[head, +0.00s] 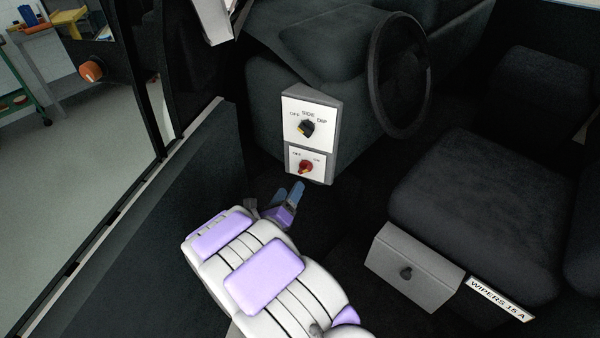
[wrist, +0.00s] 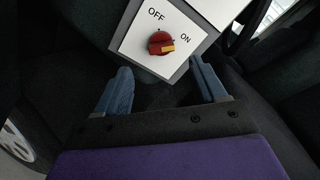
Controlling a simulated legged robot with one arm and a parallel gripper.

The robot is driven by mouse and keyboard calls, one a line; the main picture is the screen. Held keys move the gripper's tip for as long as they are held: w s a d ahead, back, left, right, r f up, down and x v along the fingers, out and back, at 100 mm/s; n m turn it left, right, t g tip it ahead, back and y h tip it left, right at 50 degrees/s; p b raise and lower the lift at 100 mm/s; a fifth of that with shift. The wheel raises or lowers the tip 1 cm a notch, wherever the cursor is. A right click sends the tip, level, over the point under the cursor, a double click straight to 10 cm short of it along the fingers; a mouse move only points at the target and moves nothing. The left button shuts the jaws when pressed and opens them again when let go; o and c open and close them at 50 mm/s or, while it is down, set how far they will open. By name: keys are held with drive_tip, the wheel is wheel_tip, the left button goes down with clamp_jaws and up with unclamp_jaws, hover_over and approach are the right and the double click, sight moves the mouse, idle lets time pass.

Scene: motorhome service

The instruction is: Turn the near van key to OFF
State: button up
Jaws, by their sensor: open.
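The key is a red rotary knob (head: 306,167) with a yellow mark, on a white plate lettered OFF and ON at the bottom of the dash box. In the wrist view the red knob (wrist: 159,42) has its yellow mark on its right side, a little below the ON lettering; OFF is above the knob. My gripper (head: 289,191) is just below the plate in the head view. In the wrist view my gripper (wrist: 161,68) is open and empty, with its blue fingers apart on either side below the knob. I see no contact with it.
A black knob (head: 306,128) lettered OFF, SIDE and DIP sits on the plate above. The steering wheel (head: 399,76) and seat (head: 478,200) are to the right. A grey box (head: 412,268) labelled WIPERS 15 A is under the seat. The door panel (head: 190,190) is left.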

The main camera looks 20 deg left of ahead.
sight(302, 171)
drive_tip(key=w, duration=0.6)
drive_tip(key=w+b, duration=0.1)
drive_tip(key=w, duration=0.2)
drive_tip(key=shift+w+d+f, duration=0.1)
drive_tip(key=shift+d, duration=0.15)
drive_tip(key=c, duration=1.1)
